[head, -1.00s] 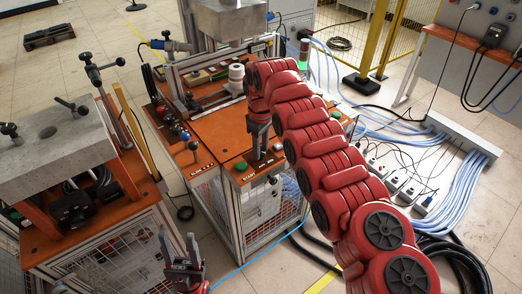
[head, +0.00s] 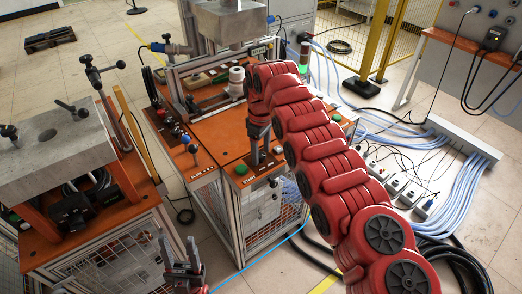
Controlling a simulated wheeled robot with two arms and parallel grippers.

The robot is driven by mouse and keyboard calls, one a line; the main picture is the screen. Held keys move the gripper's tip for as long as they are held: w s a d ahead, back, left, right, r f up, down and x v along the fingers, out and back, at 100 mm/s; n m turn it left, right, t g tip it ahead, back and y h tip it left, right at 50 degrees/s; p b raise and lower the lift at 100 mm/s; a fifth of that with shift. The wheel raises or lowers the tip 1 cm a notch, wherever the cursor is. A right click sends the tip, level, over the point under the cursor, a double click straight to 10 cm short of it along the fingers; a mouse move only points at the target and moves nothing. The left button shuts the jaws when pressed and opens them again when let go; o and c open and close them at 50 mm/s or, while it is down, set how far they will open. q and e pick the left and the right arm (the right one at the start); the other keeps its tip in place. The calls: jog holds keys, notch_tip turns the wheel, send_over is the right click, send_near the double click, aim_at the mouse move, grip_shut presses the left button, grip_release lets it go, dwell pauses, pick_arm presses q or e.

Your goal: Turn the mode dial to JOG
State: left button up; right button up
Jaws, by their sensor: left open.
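The orange-topped control panel (head: 228,173) is at the front of the middle machine. A green button (head: 241,169) sits on its left part. A small dark knob (head: 272,182) is near its front edge; I cannot tell if it is the mode dial, and no JOG label is readable. My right gripper (head: 258,161) points down at the panel, right of the green button. It hides what is under its fingertips, and I cannot tell whether it is open or touching anything. My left gripper (head: 178,243) is open, low in the picture, in front of the machines and away from the panel.
A lever with a ball knob (head: 193,149) stands left of the panel. A grey block on an orange-framed stand (head: 55,150) is at the left. Pale cables (head: 465,190) cover the floor at the right. Yellow posts (head: 383,50) stand behind.

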aim_at(261, 154)
notch_tip(261, 154, up, 3)
jog(key=shift+r, duration=0.1)
notch_tip(261, 154, up, 4)
jog(key=shift+p, duration=0.95)
notch_tip(261, 154, up, 10)
jog(key=p, duration=1)
